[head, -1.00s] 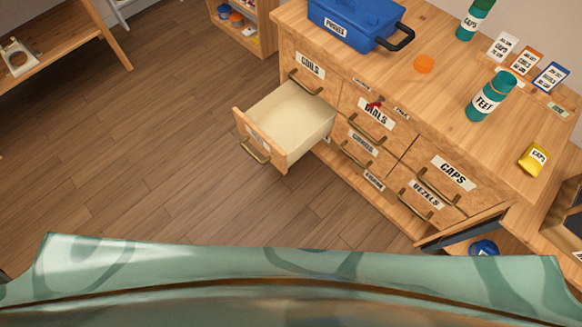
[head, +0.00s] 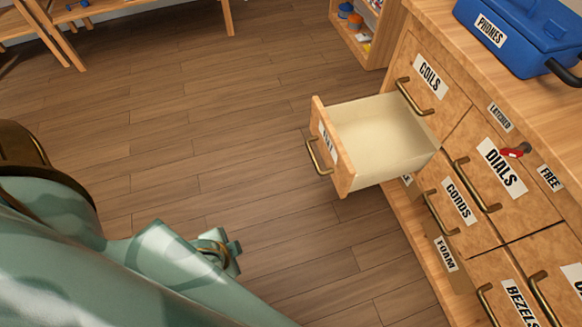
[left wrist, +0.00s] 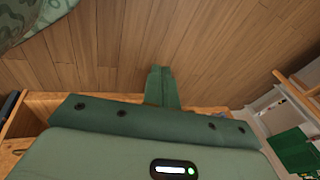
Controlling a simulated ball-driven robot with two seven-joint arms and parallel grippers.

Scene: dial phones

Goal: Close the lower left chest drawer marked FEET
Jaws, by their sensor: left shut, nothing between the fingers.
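The lower left drawer (head: 378,138) of the wooden chest stands pulled out and looks empty. The label (head: 328,145) on its front is seen at a steep angle and is hard to read. Its brass handle (head: 318,158) faces left, toward the open floor. My left gripper (left wrist: 160,72) is shut and empty in the left wrist view, over bare floor, not touching the drawer. In the head view my green arm is at lower left, with a gap of floor between it and the drawer. My right gripper is not in view.
The COILS drawer (head: 422,82), DIALS drawer (head: 494,172) and CORDS drawer (head: 455,204) are closed. A red latch (head: 515,151) sits above DIALS. A blue PHONES box (head: 520,38) stands on top. The wooden floor (head: 200,130) left of the drawer is clear.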

